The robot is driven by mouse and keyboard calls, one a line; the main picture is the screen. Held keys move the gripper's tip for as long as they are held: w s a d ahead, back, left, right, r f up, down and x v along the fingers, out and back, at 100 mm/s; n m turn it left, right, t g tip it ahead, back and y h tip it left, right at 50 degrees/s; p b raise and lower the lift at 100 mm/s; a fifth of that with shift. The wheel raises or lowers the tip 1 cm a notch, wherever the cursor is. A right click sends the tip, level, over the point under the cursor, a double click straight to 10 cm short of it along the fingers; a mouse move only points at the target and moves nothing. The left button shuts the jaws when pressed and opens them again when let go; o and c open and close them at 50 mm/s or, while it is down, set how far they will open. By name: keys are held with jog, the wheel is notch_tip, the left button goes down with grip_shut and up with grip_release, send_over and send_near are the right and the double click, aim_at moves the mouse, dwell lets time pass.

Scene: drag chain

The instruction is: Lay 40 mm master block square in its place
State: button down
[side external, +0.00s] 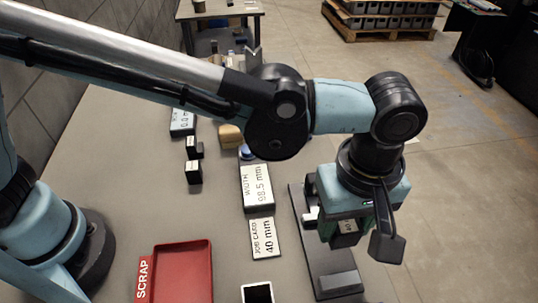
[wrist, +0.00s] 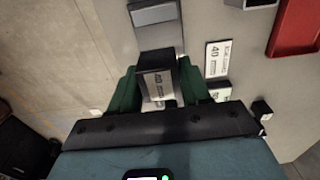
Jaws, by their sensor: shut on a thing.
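My gripper (side external: 346,228) hangs over the right side of the table, its green fingers shut on a dark block with a pale label reading 40 (side external: 347,226). In the wrist view the block (wrist: 156,80) sits between the two green fingers of my gripper (wrist: 158,88). Below lies a long dark plate (side external: 308,248) with a grey bar (side external: 340,283) at its near end; the bar also shows in the wrist view (wrist: 153,14). The block appears above the plate; whether its underside touches anything is hidden.
A job card reading 40 mm (side external: 263,238) and a width sign reading 68.5 mm (side external: 257,187) lie left of the plate. A red scrap tray (side external: 182,248) stands nearer the front. Small black blocks (side external: 193,173) stand farther left. Bare table lies between tray and blocks.

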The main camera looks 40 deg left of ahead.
jog(key=shift+f, duration=2.55)
jog(key=shift+f, duration=1.4)
dwell(0.6)
jog(key=shift+c, duration=2.2)
grip_release()
notch_tip(320, 180, up, 12)
jog(key=shift+r, duration=0.1)
